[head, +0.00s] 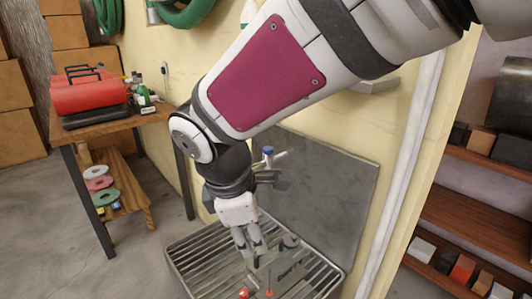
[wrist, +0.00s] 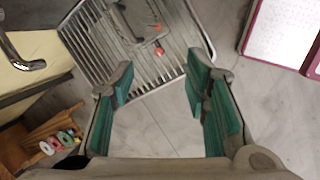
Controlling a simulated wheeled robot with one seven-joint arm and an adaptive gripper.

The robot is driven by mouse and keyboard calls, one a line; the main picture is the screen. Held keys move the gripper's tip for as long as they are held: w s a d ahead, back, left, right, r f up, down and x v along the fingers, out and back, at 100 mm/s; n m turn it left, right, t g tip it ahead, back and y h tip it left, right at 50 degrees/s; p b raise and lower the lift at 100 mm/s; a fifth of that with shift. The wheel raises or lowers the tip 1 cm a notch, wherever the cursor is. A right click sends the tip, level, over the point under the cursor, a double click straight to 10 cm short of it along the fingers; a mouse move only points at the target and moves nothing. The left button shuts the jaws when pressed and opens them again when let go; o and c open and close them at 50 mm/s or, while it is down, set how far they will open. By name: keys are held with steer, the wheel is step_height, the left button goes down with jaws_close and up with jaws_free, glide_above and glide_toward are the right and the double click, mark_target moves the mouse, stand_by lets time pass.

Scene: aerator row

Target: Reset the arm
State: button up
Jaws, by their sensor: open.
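My gripper (head: 252,262) hangs from my bent arm and points down over the slatted metal rack. In the wrist view my gripper (wrist: 164,80) is open, with its green-padded fingers wide apart and nothing between them. Beyond the fingertips the slatted metal rack (wrist: 85,42) shows, with floor below it. A grey piece with red-orange ends (wrist: 158,51) lies on the rack. In the head view its red-orange part (head: 244,293) shows near the bottom edge. My arm crosses the middle of the head view and hides part of the wall.
A blue-topped tap (head: 268,152) sticks out by a grey wall panel (head: 325,190) behind the gripper. A wooden table (head: 110,122) with a red case (head: 88,92) stands left. Shelves (head: 470,215) with blocks stand right. The floor at left is partly clear.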

steer(key=shift+s+d+r, duration=0.2)
steer(key=shift+r, duration=0.15)
steer(key=shift+m, duration=0.3)
steer(key=s+d+r+m+p, duration=0.4)
steer(key=s+d+r+m, duration=0.3)
steer(key=s+d+m, duration=0.2)
steer(key=s+d+r+m+t+y+p, duration=0.1)
steer(key=s+d+r+m+p, duration=0.4)
steer(key=s+d+m, duration=0.5)
steer(key=d+r, duration=0.2)
steer(key=d, duration=0.1)
steer(key=shift+s+d+r+y, duration=0.15)
steer(key=shift+d+y, duration=0.1)
steer(key=shift+y, duration=0.05)
